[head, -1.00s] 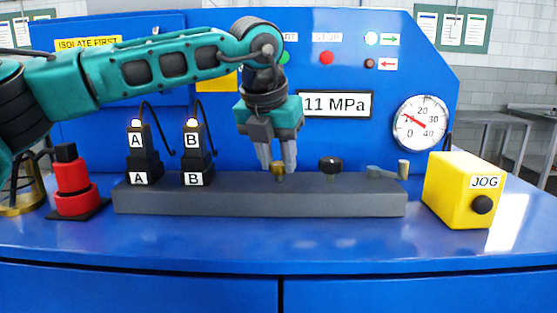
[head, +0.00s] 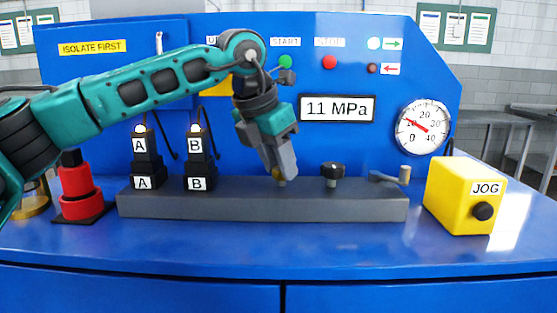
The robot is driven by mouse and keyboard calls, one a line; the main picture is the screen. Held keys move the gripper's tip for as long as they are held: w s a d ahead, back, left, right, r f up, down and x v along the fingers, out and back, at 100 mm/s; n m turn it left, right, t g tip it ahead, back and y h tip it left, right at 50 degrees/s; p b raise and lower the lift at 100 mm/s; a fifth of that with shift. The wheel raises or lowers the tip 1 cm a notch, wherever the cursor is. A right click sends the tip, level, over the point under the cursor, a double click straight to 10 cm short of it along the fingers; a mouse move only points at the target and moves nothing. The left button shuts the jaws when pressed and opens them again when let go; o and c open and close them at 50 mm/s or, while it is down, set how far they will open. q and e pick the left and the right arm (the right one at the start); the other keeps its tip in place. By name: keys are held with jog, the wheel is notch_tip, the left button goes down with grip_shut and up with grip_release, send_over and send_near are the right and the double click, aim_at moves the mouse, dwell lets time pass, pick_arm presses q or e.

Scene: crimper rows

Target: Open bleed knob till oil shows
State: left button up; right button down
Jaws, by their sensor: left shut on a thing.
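A small brass-coloured knob (head: 277,175) stands on the grey block (head: 262,207), between the B block and a black knob (head: 332,169). My left gripper (head: 284,174) reaches down from above and is shut on the brass-coloured knob, its fingers tilted and hiding most of it. The display (head: 337,108) reads 11 MPa, and the red needle of the round gauge (head: 423,127) points near 10. My right gripper is not in view. Any oil at the knob is too small or hidden to tell.
Black A (head: 147,169) and B (head: 199,170) blocks with lit tops stand on the grey block's left part. A grey lever (head: 390,177) is at its right end. A yellow JOG box (head: 464,194) stands right, a red cylinder (head: 77,190) left. The blue bench front is clear.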

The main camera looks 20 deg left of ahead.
pick_arm(q)
jog(key=o, duration=1)
jog(key=shift+o, duration=0.2)
jog(key=shift+r, duration=0.15)
jog(key=p+v, duration=0.1)
jog(key=v, duration=1.1)
jog(key=shift+s+r, duration=0.25)
jog(key=shift+r, duration=0.05)
jog(key=shift+a, duration=0.1)
